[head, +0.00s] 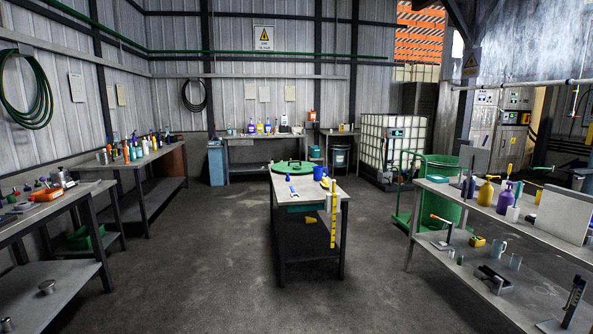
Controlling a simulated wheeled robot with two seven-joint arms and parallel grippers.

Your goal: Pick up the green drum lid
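The green drum lid (292,167) is a round, flat green disc. It lies at the far end of the narrow workbench (308,187) in the middle of the room, with a small knob or fitting on top. Smaller items stand and lie on the bench on the near side of the lid. Neither of my grippers shows in the head view.
A green drum (442,190) on a trolley stands to the right. Cluttered benches line the left and right. The concrete floor (205,260) around the central bench is clear.

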